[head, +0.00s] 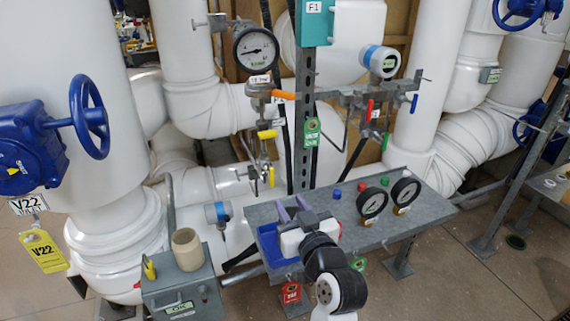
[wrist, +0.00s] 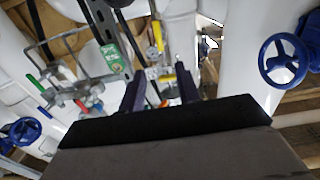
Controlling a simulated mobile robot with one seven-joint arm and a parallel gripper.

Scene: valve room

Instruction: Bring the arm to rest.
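My arm (head: 322,255) reaches up from the bottom of the head view over the left part of the grey metal bench. My gripper (head: 290,207) is at its end, with two purple fingers pointing away toward the pipes. The fingers stand apart with nothing visible between them. In the wrist view my gripper (wrist: 160,84) shows both dark fingers apart, with valves and pipes beyond. In the head view the gripper hangs over or beside a blue tray (head: 272,245), partly hidden by the arm. I cannot tell whether they touch.
The grey bench (head: 340,235) holds two gauges (head: 372,202) and small coloured caps. A grey box (head: 183,285) with a beige cup (head: 187,248) stands left. A blue handwheel (head: 90,117), upright post (head: 305,110) and white pipes surround the arm. Floor is clear at lower right.

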